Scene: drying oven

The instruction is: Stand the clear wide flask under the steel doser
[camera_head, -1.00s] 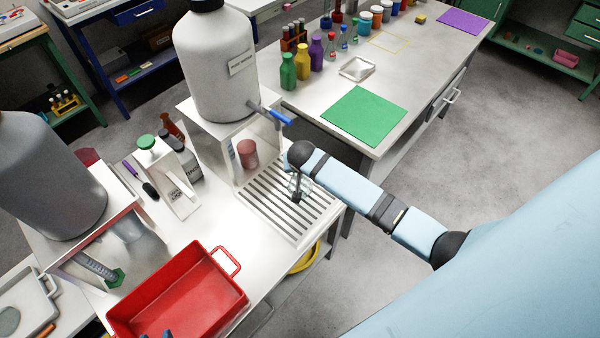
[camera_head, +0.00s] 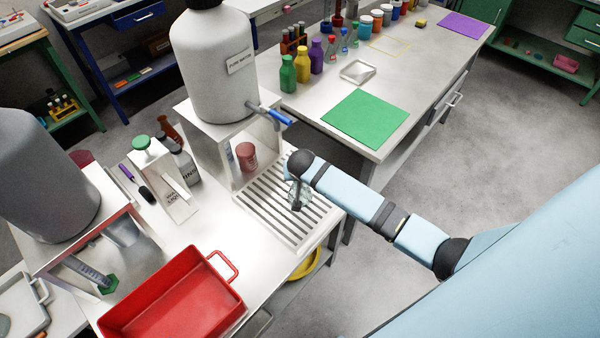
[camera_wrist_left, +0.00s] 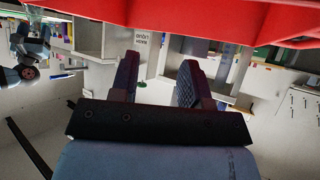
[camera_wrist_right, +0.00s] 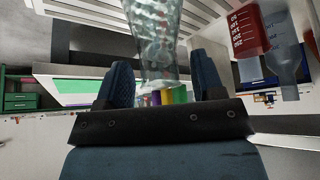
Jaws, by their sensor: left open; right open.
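The clear flask (camera_head: 300,194) stands on the slatted drip tray (camera_head: 262,222) in front of the white tank's stand. My right gripper (camera_head: 299,178) is over it, and in the right wrist view the flask (camera_wrist_right: 155,40) shows between the two spread fingers (camera_wrist_right: 158,85). I cannot tell whether the fingers touch it. The grey tank (camera_head: 45,180) on a stand at the left looks like the steel doser. A graduated cylinder (camera_head: 90,272) with a green base lies tilted by that stand. My left gripper (camera_wrist_left: 160,85) is open and empty, seen only in its wrist view.
A red tray (camera_head: 185,300) takes up the front of the bench. A white tank (camera_head: 215,70) stands over a red beaker (camera_head: 246,156). A white block with a green knob (camera_head: 160,175) and dark bottles (camera_head: 182,160) stand between the two tanks.

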